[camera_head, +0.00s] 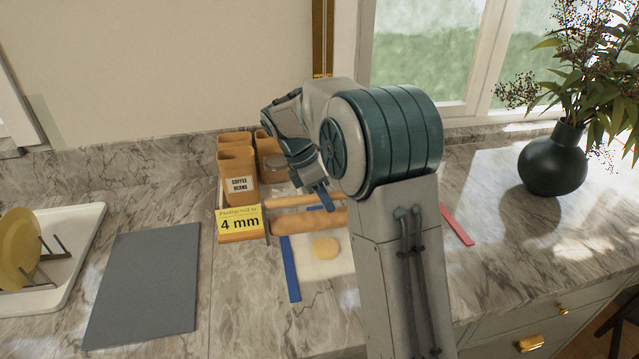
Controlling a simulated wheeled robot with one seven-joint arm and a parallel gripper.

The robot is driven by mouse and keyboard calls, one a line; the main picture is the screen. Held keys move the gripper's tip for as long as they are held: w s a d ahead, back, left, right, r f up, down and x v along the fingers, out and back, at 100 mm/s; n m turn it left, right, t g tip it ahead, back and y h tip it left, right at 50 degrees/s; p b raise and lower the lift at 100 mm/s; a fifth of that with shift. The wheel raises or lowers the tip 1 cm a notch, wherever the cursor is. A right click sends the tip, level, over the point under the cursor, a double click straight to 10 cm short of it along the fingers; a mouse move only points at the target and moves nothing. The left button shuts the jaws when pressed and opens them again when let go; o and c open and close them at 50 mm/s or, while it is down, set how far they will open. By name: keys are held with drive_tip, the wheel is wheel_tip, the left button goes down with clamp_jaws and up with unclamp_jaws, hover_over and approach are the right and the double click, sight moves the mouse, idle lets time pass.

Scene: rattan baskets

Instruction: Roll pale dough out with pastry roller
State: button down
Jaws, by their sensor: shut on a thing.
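The pale dough (325,248) is a small yellowish round on a white sheet (318,268) on the counter. The pastry roller (300,222) is a tan wooden cylinder lying crosswise just behind the dough. My gripper (324,198) points down at the roller, behind the dough, and is shut on the roller; the exact grip is hard to see. My arm hides the roller's right end and the right part of the sheet. A second, thinner wooden rod (287,202) lies behind the roller.
A blue strip (290,268) lies left of the dough and a red strip (457,225) to the right. A yellow "4 mm" sign (240,221) and wooden canisters (238,176) stand at left. A grey board (145,283), white dish tray (72,268) and dark vase (553,161) flank the area.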

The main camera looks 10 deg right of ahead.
sight(320, 211)
drive_tip(key=shift+w+d+f, duration=0.1)
wheel_tip(320, 211, down, 6)
drive_tip(key=b, duration=0.6)
drive_tip(key=shift+b, duration=0.35)
drive_tip(key=shift+f, duration=0.3)
idle(0.5)
